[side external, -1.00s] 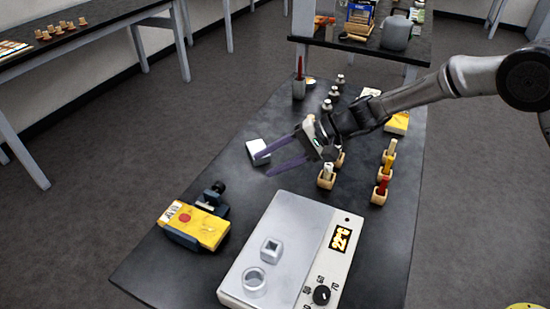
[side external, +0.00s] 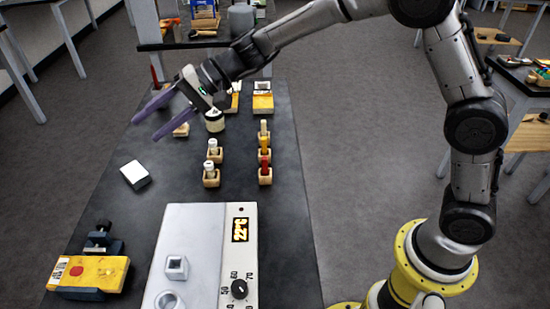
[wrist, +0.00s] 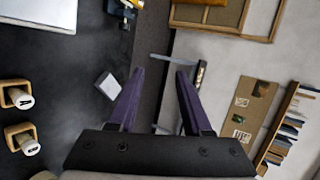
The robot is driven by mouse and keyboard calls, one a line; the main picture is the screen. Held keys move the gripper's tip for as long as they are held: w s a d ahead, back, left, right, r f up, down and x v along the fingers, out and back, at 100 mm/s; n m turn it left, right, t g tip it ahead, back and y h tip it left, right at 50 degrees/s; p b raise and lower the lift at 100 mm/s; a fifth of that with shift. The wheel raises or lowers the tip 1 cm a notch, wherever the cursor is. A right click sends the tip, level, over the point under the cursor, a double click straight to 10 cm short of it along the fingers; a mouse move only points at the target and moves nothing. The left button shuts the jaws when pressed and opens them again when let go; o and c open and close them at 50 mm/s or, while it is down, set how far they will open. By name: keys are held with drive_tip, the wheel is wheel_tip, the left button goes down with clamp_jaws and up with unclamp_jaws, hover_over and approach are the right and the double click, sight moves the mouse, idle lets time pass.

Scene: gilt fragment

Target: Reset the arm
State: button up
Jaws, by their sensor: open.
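My gripper (side external: 143,120) is open, with two purple fingers pointing left, above the far left part of the black table (side external: 100,205). Nothing shows between the fingers. In the wrist view the open fingers (wrist: 160,78) have a black table on their left and floor and wall beyond. My arm reaches in from the right at the top of the side view. A white block (side external: 135,175) lies on the table, below and nearer the camera than the gripper; the wrist view also shows a pale block (wrist: 108,86) just left of the left finger.
A hotplate (side external: 190,255) with a lit display carries a small square piece and a ring. A yellow device (side external: 90,272) lies left of it. Wooden holders with vials (side external: 212,175) and coloured tubes (side external: 265,165) stand mid-table. A yellow box (side external: 263,100) sits farther back.

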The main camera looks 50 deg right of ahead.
drive_tip(key=s+d+r+n+h, duration=0.1)
drive_tip(key=s+d+r, duration=0.25)
drive_tip(key=s, duration=0.25)
drive_tip(key=s+d+r+n+t+h, duration=0.1)
drive_tip(key=s+d+r+n+h, duration=0.15)
drive_tip(key=s+d, duration=0.35)
drive_tip(key=s+d+r+n, duration=0.1)
drive_tip(key=s+d+r, duration=0.25)
drive_tip(key=s, duration=0.35)
drive_tip(key=s+d+f+n+h, duration=0.1)
drive_tip(key=s+d+f+h, duration=0.6)
drive_tip(key=s+d+f, duration=0.3)
drive_tip(key=s+d, duration=0.3)
drive_tip(key=s, duration=0.3)
drive_tip(key=shift+d+f+g, duration=0.2)
drive_tip(key=shift+d+g, duration=0.2)
drive_tip(key=shift+n+h, duration=0.25)
